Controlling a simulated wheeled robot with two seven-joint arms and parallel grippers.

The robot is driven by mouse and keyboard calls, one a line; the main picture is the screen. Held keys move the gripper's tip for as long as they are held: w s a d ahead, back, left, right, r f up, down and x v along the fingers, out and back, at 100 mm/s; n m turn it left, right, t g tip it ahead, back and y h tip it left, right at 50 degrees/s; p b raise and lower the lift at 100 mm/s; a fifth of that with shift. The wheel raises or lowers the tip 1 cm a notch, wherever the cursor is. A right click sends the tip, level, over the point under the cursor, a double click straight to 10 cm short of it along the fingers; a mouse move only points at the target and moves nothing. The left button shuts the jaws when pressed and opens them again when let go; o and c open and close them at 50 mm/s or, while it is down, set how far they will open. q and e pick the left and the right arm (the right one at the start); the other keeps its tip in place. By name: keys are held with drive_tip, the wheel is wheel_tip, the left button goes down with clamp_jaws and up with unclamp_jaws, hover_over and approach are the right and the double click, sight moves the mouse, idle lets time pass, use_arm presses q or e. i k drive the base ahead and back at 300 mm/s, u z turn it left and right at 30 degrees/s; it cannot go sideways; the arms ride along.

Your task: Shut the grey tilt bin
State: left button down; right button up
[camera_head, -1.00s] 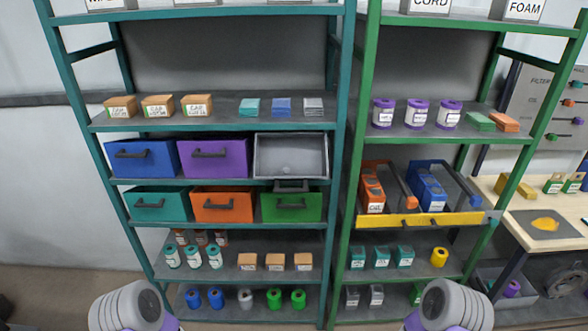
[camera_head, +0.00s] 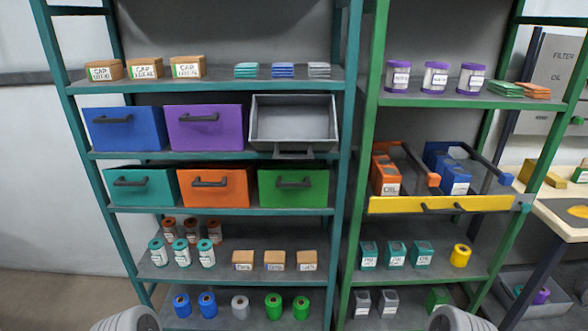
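The grey tilt bin (camera_head: 293,121) sits on the left rack's middle shelf, at the right end of the upper bin row. It is tipped open toward me, its empty inside showing, with its dark handle (camera_head: 292,152) low at the front edge, above the green bin. Neither gripper shows in view. Only rounded parts of my arms show at the bottom edge, well below and in front of the bin.
Blue (camera_head: 124,129) and purple (camera_head: 206,128) bins stand shut left of the grey bin. Teal, orange and green (camera_head: 293,187) bins are shut below. A green rack (camera_head: 365,150) with a yellow-fronted tray (camera_head: 440,204) stands at the right.

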sight(311, 119)
drive_tip(key=u, duration=0.05)
drive_tip(key=k, duration=0.5)
drive_tip(key=z, duration=0.95)
drive_tip(key=i, duration=1.25)
drive_tip(key=u, duration=0.45)
